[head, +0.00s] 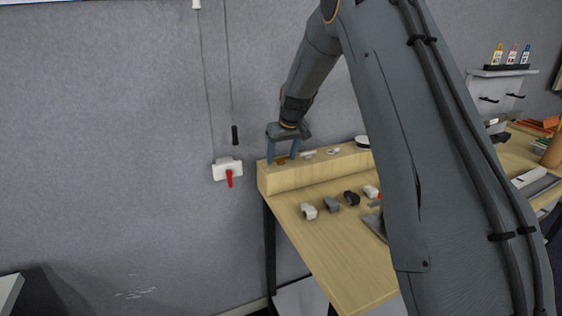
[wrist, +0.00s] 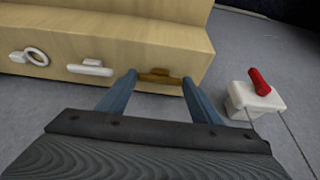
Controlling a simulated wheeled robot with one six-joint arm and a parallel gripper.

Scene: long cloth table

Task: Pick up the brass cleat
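The brass cleat (wrist: 160,76) is a small brown-gold bar on the top of the pale wooden ledge, near the ledge's end. In the wrist view it lies between the two blue fingertips of my gripper (wrist: 161,80), with the fingers spread to either side of it. In the head view my gripper (head: 282,159) points down over the left end of the ledge, and the cleat (head: 281,161) shows as a small brown spot between the fingers. I cannot tell whether the fingertips touch the cleat.
A white cleat (wrist: 90,68) and a white ring (wrist: 36,56) sit in line on the ledge (head: 310,172). A white box with a red lever (head: 228,172) is on the wall left of the ledge. Several small blocks, including a white one (head: 309,211), stand on the table in front.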

